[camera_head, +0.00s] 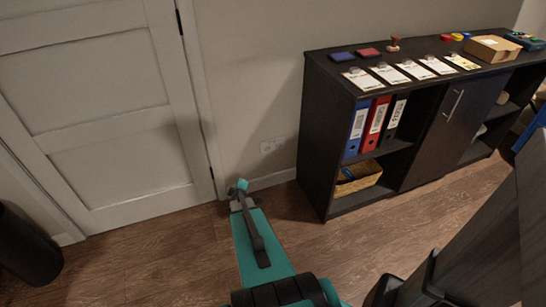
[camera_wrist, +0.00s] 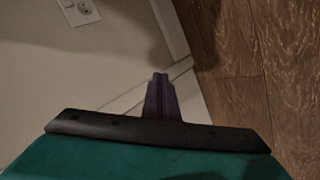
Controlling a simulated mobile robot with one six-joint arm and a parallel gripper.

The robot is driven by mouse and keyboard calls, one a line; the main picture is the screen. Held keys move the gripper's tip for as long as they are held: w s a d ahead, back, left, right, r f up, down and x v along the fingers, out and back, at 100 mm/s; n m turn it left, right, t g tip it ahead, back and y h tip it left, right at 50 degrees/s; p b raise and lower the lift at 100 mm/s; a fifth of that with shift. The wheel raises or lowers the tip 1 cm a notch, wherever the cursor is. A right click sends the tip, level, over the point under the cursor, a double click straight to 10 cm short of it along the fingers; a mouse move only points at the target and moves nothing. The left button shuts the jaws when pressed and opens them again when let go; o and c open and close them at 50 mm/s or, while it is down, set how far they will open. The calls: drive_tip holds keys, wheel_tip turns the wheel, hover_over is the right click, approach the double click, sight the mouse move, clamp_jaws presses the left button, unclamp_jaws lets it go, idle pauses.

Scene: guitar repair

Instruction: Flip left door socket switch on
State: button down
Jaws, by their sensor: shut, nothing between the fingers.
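A white double wall socket (camera_head: 272,145) sits low on the wall between the door (camera_head: 110,110) and the dark cabinet. It also shows at the top left of the wrist view (camera_wrist: 78,11), partly cut off by the frame edge; the switch position is too small to tell. My gripper (camera_head: 240,186) is low by the wall, to the left of and below the socket, near the door frame. In the wrist view the fingers of my gripper (camera_wrist: 160,82) are together and empty, apart from the socket.
A dark cabinet (camera_head: 322,130) with binders, a box and papers stands right of the socket. A white baseboard (camera_head: 270,180) runs along the wall. A black bin (camera_head: 28,250) stands at the far left. Open wooden floor (camera_head: 150,265) lies before the door.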

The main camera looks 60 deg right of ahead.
sight(271, 145)
drive_tip(key=s+d+r+n+t+h+b, duration=0.1)
drive_tip(key=s+d+n+t+b, duration=0.2)
drive_tip(key=d, duration=0.9)
drive_tip(key=s+d+r+n+t+h+b, duration=0.1)
drive_tip(key=s+d+n+t+b, duration=0.2)
drive_tip(key=s+d+b, duration=0.4)
drive_tip(key=d+n+b, duration=0.1)
drive_tip(key=d+b, duration=0.1)
drive_tip(key=d, duration=0.3)
drive_tip(key=shift+t+b, duration=0.3)
drive_tip(key=shift+w+d+f, duration=0.1)
drive_tip(key=shift+w, duration=0.05)
drive_tip(key=shift+b+x, duration=1.45)
drive_tip(key=shift+x, duration=5.45)
drive_tip(key=shift+d, duration=0.15)
